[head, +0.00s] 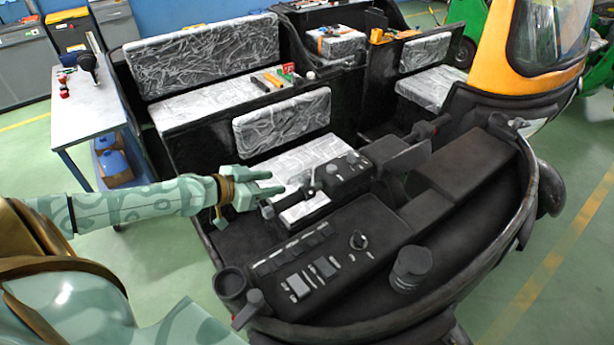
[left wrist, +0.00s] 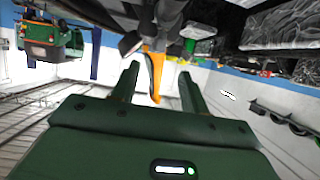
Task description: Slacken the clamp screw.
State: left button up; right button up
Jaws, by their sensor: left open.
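My left gripper (head: 274,181) reaches in from the left over the edge of the rickshaw's black dashboard, fingers pointing right. It is open. In the left wrist view its two fingers (left wrist: 158,76) stand apart. An orange tapered part (left wrist: 154,68) shows between or just beyond them, hanging from dark parts above; I cannot tell whether it is the clamp screw or whether it touches a finger. In the head view a small silver lever (head: 311,184) stands on the dark steering assembly just right of the fingertips. No clamp screw can be made out surely there. My right gripper is not in view.
The dashboard (head: 345,285) has switches, a knob (head: 411,264) and a raised rim close below my arm. Seats in clear wrap (head: 205,55) lie behind, with tools on one. A work table (head: 95,108) stands at the left. The floor beside the rickshaw is clear.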

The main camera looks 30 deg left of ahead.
aim_at(303, 178)
pick_arm(q)
jog(key=x, duration=1.2)
jog(key=shift+d, duration=0.1)
jog(key=shift+r, duration=0.1)
grip_shut()
